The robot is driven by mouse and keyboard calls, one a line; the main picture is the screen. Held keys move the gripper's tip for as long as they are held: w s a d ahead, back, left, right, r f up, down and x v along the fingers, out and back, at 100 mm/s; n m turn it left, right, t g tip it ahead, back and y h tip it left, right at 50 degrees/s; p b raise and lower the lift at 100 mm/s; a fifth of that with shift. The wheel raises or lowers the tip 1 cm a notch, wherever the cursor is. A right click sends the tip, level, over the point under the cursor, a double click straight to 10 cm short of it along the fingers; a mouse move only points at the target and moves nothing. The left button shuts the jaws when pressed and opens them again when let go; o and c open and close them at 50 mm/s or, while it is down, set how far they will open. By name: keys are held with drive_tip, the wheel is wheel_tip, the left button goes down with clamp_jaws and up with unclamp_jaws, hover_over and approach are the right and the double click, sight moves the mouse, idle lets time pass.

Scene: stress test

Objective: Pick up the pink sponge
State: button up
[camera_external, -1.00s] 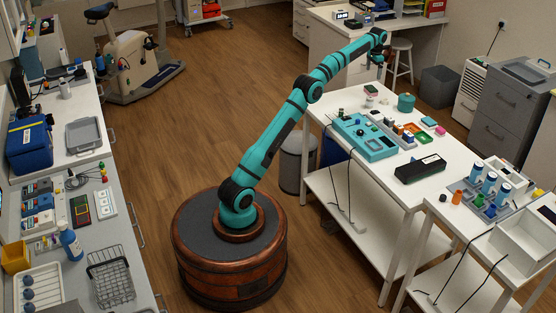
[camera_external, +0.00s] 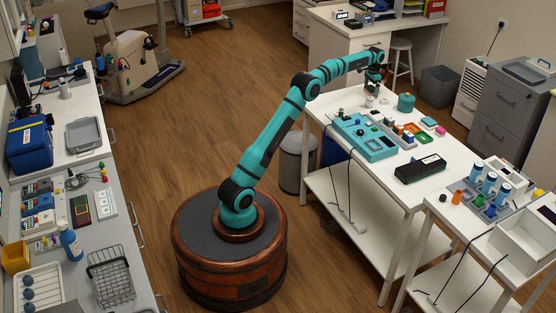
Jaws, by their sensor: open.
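My gripper (camera_external: 372,92) is open, pointing down low over the far left end of the white table (camera_external: 425,190). A small pale object (camera_external: 370,102) is just below the fingers. It is partly hidden by them, and I cannot tell whether they touch it or whether it is a sponge. A small bright pink block (camera_external: 440,130), which may be the pink sponge, lies on the table to the right, near the back edge, well apart from my gripper.
A teal canister (camera_external: 406,102) stands just right of my gripper. A teal case (camera_external: 362,138) lies in front of it. Small coloured trays (camera_external: 415,133) and a black box (camera_external: 420,168) are further right.

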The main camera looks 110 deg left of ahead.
drive_tip(key=shift+f, duration=0.2)
drive_tip(key=c, duration=1)
